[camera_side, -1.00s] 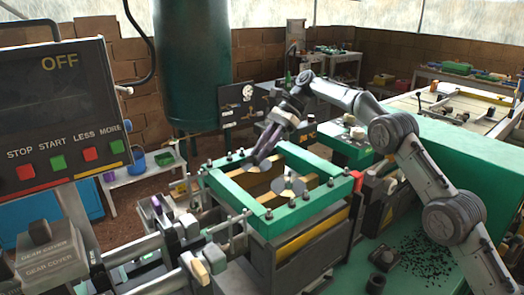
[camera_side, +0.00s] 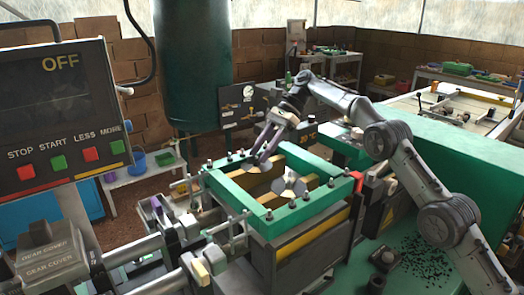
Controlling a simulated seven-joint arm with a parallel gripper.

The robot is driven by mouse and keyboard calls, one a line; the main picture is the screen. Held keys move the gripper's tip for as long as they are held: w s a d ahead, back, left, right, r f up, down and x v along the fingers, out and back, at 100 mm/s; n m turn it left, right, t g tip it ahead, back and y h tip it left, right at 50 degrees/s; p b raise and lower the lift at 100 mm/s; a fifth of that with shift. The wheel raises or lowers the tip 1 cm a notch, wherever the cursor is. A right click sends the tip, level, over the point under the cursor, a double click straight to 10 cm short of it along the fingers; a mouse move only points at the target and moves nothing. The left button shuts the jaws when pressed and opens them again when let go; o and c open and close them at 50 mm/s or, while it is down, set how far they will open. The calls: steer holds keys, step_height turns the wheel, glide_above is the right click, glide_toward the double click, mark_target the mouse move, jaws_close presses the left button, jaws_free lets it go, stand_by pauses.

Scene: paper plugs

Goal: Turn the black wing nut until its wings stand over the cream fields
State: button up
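A small pale disc with a dark centre (camera_side: 290,182) sits inside the green frame (camera_side: 232,190), on a yellowish crossbar. The dark centre may be the black wing nut, but it is too small to make out its wings or which fields they stand over. Light patches show on the disc.
A panel reading OFF (camera_side: 60,120) with red and green buttons stands at the left. Rods and clamps (camera_side: 150,245) lie left of the frame. Bolts stand up along the frame's rim. A green bench (camera_side: 410,270) with dark scraps is at the right.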

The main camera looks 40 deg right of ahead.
steer(key=shift+r, duration=1.3)
steer(key=s+d+r, duration=0.1)
steer(key=s+r, duration=0.9)
steer(key=s, duration=0.4)
steer(key=shift+r, duration=0.2)
